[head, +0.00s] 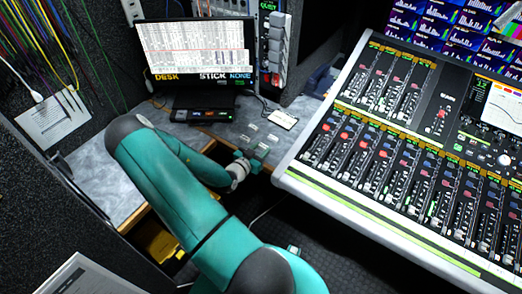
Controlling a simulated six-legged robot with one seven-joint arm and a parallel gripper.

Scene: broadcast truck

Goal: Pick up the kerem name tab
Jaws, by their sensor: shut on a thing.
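Several small pale tabs (271,138) lie on the grey desk just beyond my gripper. Their lettering is too small to read, so I cannot tell which is the kerem name tab. My gripper (251,156) is low over the desk near its front edge, beside these tabs. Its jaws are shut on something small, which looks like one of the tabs. The jaws and my wrist hide most of what is held, and its name cannot be read.
A monitor (196,48) stands at the back above a black box (203,107). A white card (284,119) lies to the right on the grey desk (99,165). A large mixing console (400,150) fills the right side. Cables (70,50) hang at the left.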

